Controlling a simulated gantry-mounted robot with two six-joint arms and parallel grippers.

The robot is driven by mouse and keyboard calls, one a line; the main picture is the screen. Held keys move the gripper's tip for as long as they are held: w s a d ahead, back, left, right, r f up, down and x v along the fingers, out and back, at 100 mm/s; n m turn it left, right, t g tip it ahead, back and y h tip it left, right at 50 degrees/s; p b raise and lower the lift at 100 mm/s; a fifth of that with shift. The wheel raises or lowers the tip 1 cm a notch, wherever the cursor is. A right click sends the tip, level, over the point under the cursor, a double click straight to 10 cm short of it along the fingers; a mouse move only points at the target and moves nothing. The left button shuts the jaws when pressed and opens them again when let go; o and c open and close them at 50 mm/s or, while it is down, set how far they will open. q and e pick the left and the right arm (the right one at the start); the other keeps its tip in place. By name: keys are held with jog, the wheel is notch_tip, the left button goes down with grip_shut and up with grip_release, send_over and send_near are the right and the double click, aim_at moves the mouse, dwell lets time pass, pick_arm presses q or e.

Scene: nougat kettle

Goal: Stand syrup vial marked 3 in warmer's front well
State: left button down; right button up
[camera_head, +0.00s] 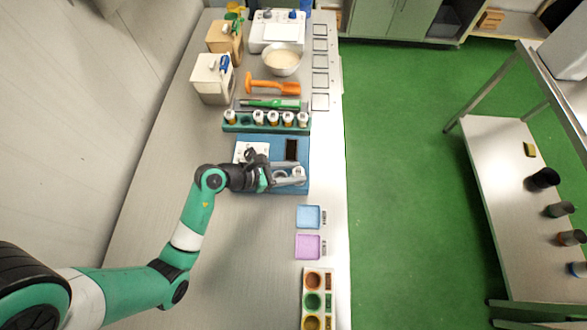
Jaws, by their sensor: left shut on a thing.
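My left gripper (297,176) is over the front part of the blue warmer (301,153), shut on a small pale vial (298,172) at its fingertips. The fingers partly hide the vial, and I cannot read its mark. I cannot tell whether it stands in a well or is held above one. The green vial rack (243,127) behind the warmer holds several vials with white tops and amber contents, with one gap near its left end. My right gripper is not in view.
Blue (308,216) and purple (308,247) squares lie in front of the warmer, near a tray of coloured cups (305,296). The counter left of these is clear.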

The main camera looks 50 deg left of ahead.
pick_arm(q)
jog(key=shift+p, duration=0.35)
dwell(0.7)
jog(key=shift+p, duration=0.35)
jog(key=shift+f+b, duration=0.45)
jog(key=shift+f, duration=0.2)
jog(key=c, duration=0.7)
grip_release()
jog(key=shift+r, duration=0.1)
